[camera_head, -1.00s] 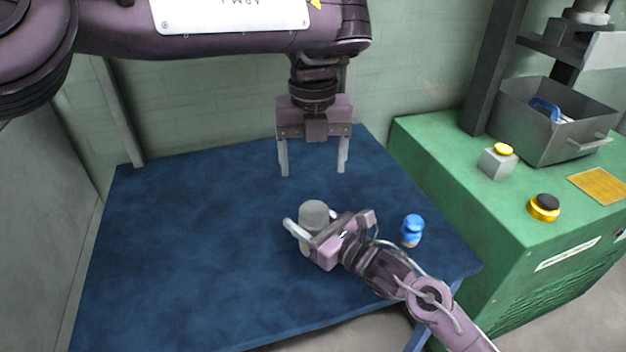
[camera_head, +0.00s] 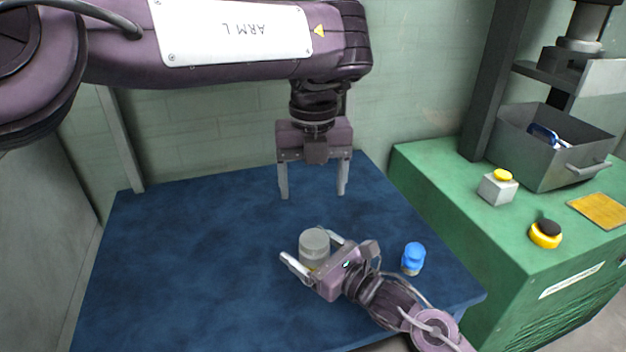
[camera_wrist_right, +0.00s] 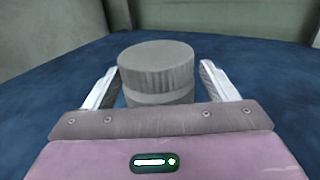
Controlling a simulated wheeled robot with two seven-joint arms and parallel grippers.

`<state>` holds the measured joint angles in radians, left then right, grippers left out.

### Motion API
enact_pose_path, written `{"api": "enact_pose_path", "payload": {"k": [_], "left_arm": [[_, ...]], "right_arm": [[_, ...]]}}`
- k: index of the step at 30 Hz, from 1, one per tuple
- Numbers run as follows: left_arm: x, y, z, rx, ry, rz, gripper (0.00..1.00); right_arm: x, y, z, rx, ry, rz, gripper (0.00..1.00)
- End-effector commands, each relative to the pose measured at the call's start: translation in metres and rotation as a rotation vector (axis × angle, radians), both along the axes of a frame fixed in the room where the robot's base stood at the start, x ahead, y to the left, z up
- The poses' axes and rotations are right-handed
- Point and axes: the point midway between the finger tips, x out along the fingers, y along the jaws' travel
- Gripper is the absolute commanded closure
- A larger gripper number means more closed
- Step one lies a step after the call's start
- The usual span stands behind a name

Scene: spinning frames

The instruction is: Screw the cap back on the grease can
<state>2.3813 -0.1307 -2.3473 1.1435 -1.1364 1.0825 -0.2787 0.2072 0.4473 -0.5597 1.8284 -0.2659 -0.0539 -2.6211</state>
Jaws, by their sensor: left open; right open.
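The grease can (camera_head: 312,264) stands upright on the blue table. A grey ridged cap (camera_head: 314,243) sits on its top; I cannot tell how tightly it is seated. In the right wrist view the cap (camera_wrist_right: 158,68) is in the middle, wider than the can (camera_wrist_right: 160,97) below it. My right gripper (camera_head: 308,246) is open, with one finger on each side of the can and visible gaps; its fingers also flank the can in the right wrist view (camera_wrist_right: 160,88). My left gripper (camera_head: 313,193) is open and empty, pointing down above and behind the can.
A blue bottle (camera_head: 413,259) stands right of the can, near my right wrist. The blue table (camera_head: 190,260) is clear on the left.

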Motion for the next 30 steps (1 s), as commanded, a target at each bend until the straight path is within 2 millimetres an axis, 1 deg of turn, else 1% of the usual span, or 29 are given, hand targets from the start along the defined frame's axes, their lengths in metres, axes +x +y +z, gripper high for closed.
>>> {"api": "enact_pose_path", "payload": {"k": [9,13,18,30], "left_arm": [[0.0,0.0,-0.009,0.0,0.0,0.0,0.26],[0.0,0.0,-0.011,0.0,0.0,0.0,0.26],[0.0,0.0,-0.011,0.0,0.0,0.0,0.26],[0.0,0.0,-0.011,0.0,0.0,-0.001,0.26]], "right_arm": [[-0.035,-0.038,-0.002,-0.004,0.0,0.002,0.21],[-0.045,-0.049,-0.001,-0.003,0.0,0.0,0.21],[-0.049,-0.054,0.0,0.0,0.0,0.0,0.21],[-0.049,-0.054,0.0,0.001,-0.001,0.0,0.21]]}}
